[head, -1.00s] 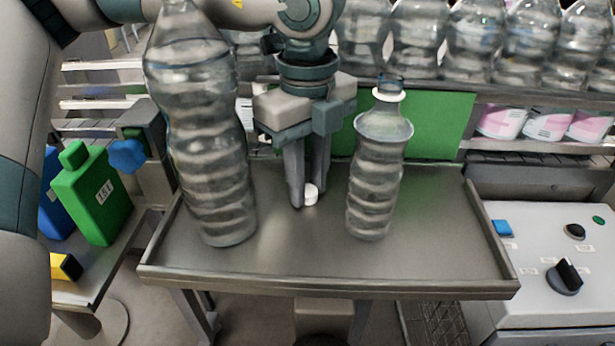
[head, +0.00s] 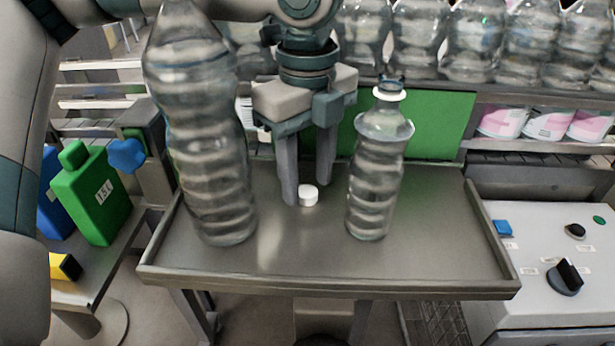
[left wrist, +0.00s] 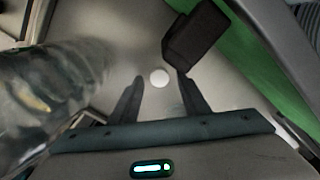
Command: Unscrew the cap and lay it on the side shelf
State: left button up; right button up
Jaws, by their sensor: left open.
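The white cap (head: 308,195) lies on the metal side shelf (head: 300,262), between the two bottles. It also shows in the left wrist view (left wrist: 159,77), just beyond the fingertips. My left gripper (head: 307,192) points down over the shelf, its fingers spread apart on either side of the cap and not touching it. It is open and empty. A smaller clear bottle (head: 374,185) stands upright to the right of the gripper, with an open-looking neck and a white ring below it. A large clear bottle (head: 208,140) stands at the left of the shelf. My right gripper is not in view.
Several clear bottles (head: 475,40) stand in a row behind, above a green panel (head: 435,125). A control box (head: 535,300) with a black knob is at the right. A green jug (head: 95,200) is at the left. The shelf's front and right are clear.

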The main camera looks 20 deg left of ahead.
aim_at(309, 191)
pick_arm(q)
notch_tip(309, 191, up, 11)
jog(key=b, duration=0.1)
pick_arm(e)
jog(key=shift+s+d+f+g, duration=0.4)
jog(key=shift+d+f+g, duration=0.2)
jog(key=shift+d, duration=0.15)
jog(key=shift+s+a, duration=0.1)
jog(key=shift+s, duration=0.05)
pick_arm(q)
jog(key=shift+s, duration=0.1)
